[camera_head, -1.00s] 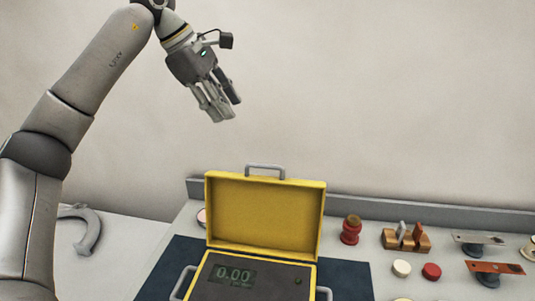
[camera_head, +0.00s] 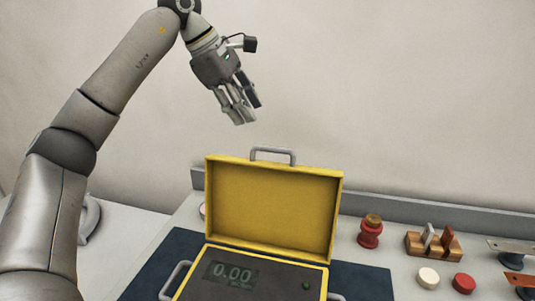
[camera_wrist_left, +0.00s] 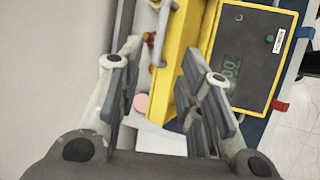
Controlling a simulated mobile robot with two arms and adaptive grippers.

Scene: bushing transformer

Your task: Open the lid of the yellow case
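The yellow case (camera_head: 270,208) stands on a dark mat on the table. Its lid is raised upright at the back, with a grey handle (camera_head: 272,154) on its top edge. The dark panel with a 0.00 display (camera_head: 232,272) shows inside the base. My left gripper (camera_head: 246,114) is raised above and behind the lid, touching nothing. In the left wrist view its two fingers (camera_wrist_left: 160,95) are spread apart and empty, with the case (camera_wrist_left: 245,60) below and to the right. My right gripper is in neither view.
The dark mat (camera_head: 362,282) lies under the case. To the right are a red knob-like part (camera_head: 370,232), a wooden block with upright pieces (camera_head: 432,241), a white disc (camera_head: 428,278) and a red disc (camera_head: 464,283). A grey ledge (camera_head: 430,213) runs along the wall.

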